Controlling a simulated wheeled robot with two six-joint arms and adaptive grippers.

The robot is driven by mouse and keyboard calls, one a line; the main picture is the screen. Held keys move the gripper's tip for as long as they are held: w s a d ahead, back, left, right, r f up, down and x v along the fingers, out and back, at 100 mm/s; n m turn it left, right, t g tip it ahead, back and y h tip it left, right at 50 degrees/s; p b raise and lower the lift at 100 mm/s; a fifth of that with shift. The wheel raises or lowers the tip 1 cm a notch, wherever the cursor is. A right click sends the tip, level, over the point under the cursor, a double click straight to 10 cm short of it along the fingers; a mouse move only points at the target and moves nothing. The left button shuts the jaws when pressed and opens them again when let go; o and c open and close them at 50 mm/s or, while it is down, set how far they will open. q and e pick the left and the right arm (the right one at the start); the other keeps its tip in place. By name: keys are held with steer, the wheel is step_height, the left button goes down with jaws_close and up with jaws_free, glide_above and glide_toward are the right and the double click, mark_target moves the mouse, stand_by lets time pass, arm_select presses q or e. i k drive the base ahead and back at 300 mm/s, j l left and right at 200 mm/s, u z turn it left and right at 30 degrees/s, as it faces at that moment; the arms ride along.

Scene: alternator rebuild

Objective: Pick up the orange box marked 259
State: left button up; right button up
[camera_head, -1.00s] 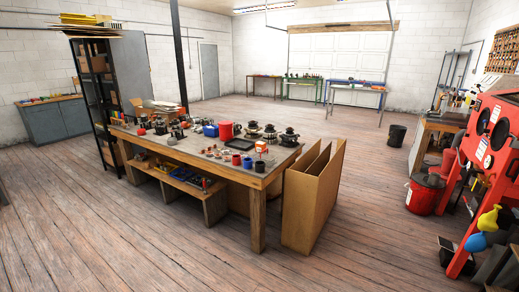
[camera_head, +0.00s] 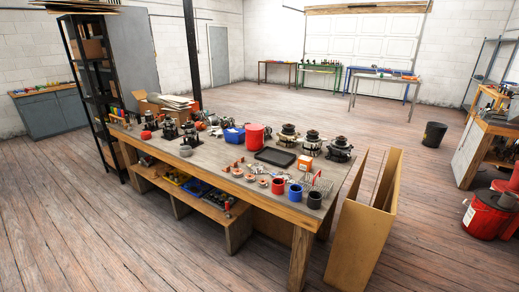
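A small orange box (camera_head: 305,162) sits on the workbench (camera_head: 225,178), toward its right end. It is near the dark tray and in front of the dark round alternator parts. Its marking is too small to read. Neither of my grippers is in view.
Wooden floor (camera_head: 120,240) is open in front. A black bin (camera_head: 434,134) stands at the right.

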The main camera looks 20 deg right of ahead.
mark_target(304, 162)
steer(key=i+j+z, duration=0.1)
steer(key=i+z, duration=0.3)
steer(key=i, duration=0.15)
steer(key=i+j+z, duration=0.8)
steer(key=i, duration=0.2)
